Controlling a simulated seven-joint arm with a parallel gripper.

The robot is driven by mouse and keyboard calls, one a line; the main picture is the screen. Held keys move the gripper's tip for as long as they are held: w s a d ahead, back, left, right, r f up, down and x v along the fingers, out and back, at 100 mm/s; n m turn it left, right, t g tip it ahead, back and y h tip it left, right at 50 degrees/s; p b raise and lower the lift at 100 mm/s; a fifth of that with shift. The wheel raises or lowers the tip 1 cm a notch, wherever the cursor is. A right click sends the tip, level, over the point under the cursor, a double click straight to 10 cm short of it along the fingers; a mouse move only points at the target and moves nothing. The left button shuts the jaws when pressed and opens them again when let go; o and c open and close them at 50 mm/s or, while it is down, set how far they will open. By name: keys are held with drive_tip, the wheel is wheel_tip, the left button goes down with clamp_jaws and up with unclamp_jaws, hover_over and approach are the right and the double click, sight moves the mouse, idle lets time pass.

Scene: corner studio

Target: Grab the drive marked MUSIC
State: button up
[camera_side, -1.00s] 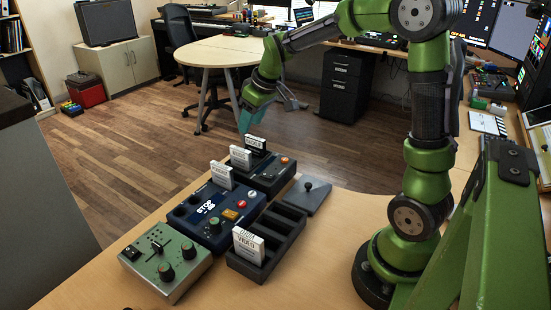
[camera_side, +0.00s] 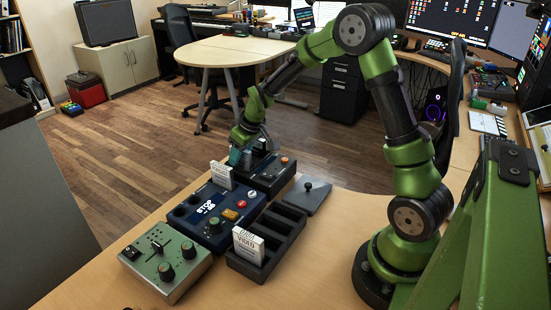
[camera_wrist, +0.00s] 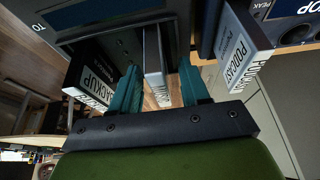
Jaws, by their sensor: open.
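In the wrist view a white drive (camera_wrist: 154,62) stands upright in a dark dock, its lettering too foreshortened to read for sure. My gripper (camera_wrist: 160,88) is open, with one teal finger on each side of this drive. I cannot tell whether the fingers touch it. A dark drive marked BACKUP (camera_wrist: 92,80) is to the left, and a white drive marked PODCAST (camera_wrist: 238,50) to the right, both outside the fingers.
A white drive (camera_side: 221,175) stands in the blue STOP unit (camera_side: 213,215). A drive marked VIDEO (camera_side: 247,245) stands in a black slotted rack (camera_side: 280,238). A green control box (camera_side: 166,260) is front left, and a grey plate with a knob (camera_side: 307,195) is right of the dock.

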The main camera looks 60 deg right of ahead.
drive_tip(key=shift+c, duration=0.2)
clamp_jaws()
drive_tip(key=shift+r, duration=0.1)
